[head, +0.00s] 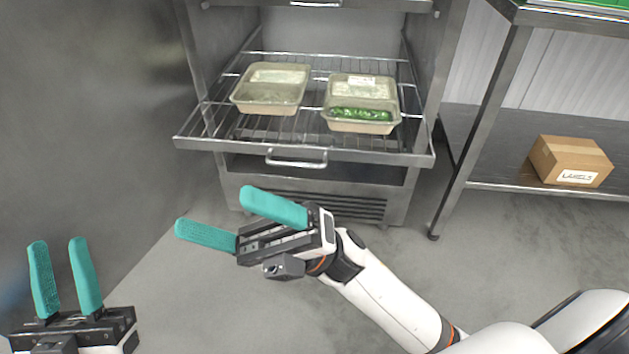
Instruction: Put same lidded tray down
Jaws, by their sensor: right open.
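Two lidded trays rest on a pulled-out wire rack (315,141) in the head view. The left tray (270,89) is tan with a clear lid and pale contents. The right tray (361,103) has a white label on its lid and a strip of green food along its near side. My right gripper (211,219) is open and empty, in front of and below the rack, apart from both trays. My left gripper (58,262) is open and empty at the lower left, well away from the trays.
The rack has a front handle (296,160) and sticks out of a steel cabinet (381,170). A steel table stands at the right, with a cardboard box (569,161) marked "LABELS" on its lower shelf. A dark metal wall fills the left side. Grey floor is free in front of the cabinet.

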